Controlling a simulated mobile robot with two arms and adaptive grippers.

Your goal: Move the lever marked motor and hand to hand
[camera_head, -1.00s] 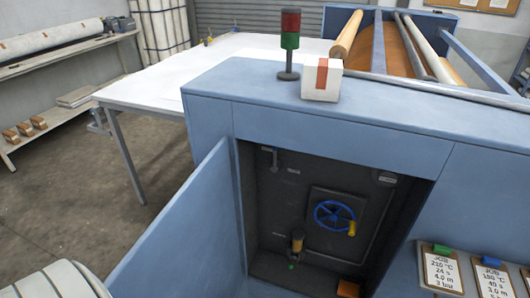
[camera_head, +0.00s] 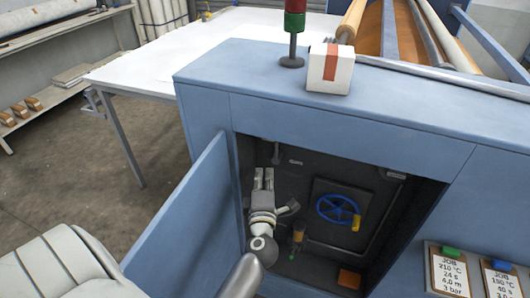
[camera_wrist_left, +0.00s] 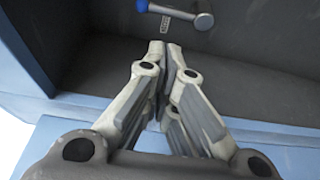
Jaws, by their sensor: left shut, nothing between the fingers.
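My left gripper (camera_head: 263,173) is shut and empty at the open cabinet's upper left, its fingers pointing up. In the head view a small grey lever (camera_head: 276,155) hangs near the cabinet's top, just right of the fingertips. A small pale label plate (camera_head: 296,162) sits to its right. In the left wrist view, the closed fingertips (camera_wrist_left: 165,46) are apart from a metal lever (camera_wrist_left: 180,11) with a blue end and a round hub. A marked plate (camera_wrist_left: 166,22) lies beside it; its words are too small to read. My right gripper is not in view.
The cabinet door (camera_head: 185,225) stands open on the left. A white box (camera_head: 330,70) and signal lamp (camera_head: 293,30) stand on top.

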